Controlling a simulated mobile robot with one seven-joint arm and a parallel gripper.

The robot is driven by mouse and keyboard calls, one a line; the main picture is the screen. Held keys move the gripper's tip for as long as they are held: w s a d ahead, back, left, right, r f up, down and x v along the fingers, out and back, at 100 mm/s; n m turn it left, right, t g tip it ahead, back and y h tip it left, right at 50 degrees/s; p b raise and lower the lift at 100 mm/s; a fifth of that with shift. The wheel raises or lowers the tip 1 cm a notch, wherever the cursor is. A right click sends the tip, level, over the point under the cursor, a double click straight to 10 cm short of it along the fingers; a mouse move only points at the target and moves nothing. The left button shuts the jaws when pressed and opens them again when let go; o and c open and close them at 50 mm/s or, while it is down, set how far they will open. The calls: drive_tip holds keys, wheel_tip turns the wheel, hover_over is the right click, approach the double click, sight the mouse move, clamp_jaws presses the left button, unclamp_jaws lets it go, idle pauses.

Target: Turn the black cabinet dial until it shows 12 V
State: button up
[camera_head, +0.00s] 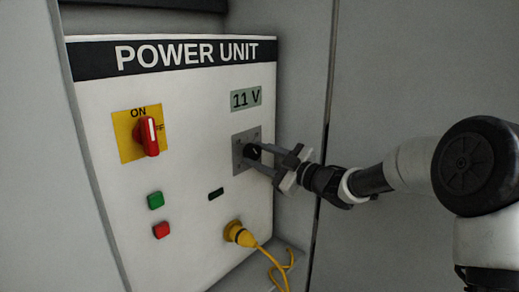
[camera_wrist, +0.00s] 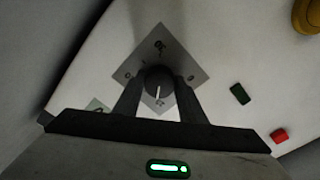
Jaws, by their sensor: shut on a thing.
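The black dial (camera_wrist: 158,80) sits on a grey square plate (camera_head: 241,158) on the front of the white power unit. The display (camera_head: 246,98) above it reads 11 V. My gripper (camera_head: 256,156) reaches in from the right and is shut on the dial. In the wrist view its two fingers (camera_wrist: 158,92) press on either side of the dial. A white pointer line shows on the dial there. In the head view the fingers hide much of the dial.
A red rotary switch (camera_head: 149,137) on a yellow plate is left of the dial. Below are a green button (camera_head: 155,200), a red button (camera_head: 161,230) and a small black part (camera_head: 215,194). A yellow plug (camera_head: 238,234) with a cable sticks out below the dial.

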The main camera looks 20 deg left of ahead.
drive_tip(key=shift+m+p, duration=0.5)
drive_tip(key=shift+m, duration=0.4)
drive_tip(key=o, duration=1.1)
drive_tip(key=shift+c, duration=0.2)
drive_tip(key=b+v, duration=0.1)
drive_tip(key=v, duration=1.6)
drive_tip(key=shift+s+d+b, duration=0.2)
drive_tip(key=shift+b, duration=0.1)
